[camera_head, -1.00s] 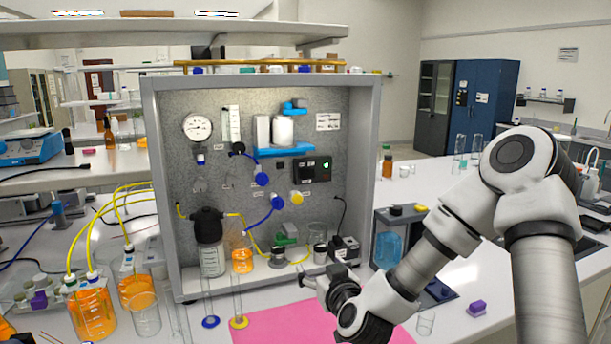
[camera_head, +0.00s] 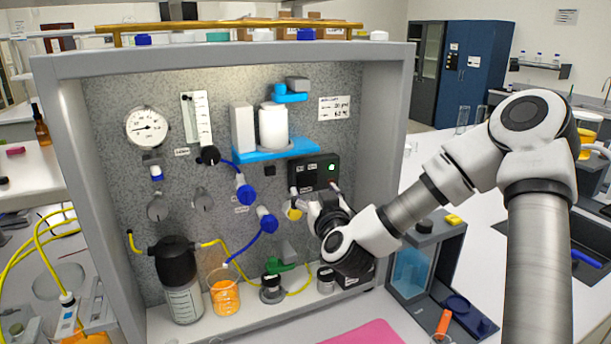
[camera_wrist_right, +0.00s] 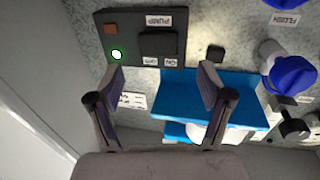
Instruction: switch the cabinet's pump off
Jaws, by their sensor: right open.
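The cabinet (camera_head: 50,85) has a grey speckled back panel. On it sits a black pump box (camera_head: 303,172) with a lit green lamp (camera_head: 332,168). In the right wrist view the pump box (camera_wrist_right: 185,52) is upside down, labelled PUMP, with a dark switch (camera_wrist_right: 158,42), small ON and OFF labels, and the green lamp (camera_wrist_right: 116,54) lit. The switch's tilt is hard to tell. My right gripper (camera_head: 315,195) is inside the cabinet just below the box. In its wrist view the right gripper (camera_wrist_right: 160,77) is open and empty, fingers apart, pointing toward the box. My left gripper is not in view.
A blue shelf (camera_head: 275,152) with white containers is beside the pump box. Blue valves (camera_head: 246,194) and a yellow knob (camera_head: 294,213) are close to the gripper. A beaker of orange liquid (camera_head: 224,292) and a dark-capped bottle (camera_head: 180,285) stand on the cabinet floor.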

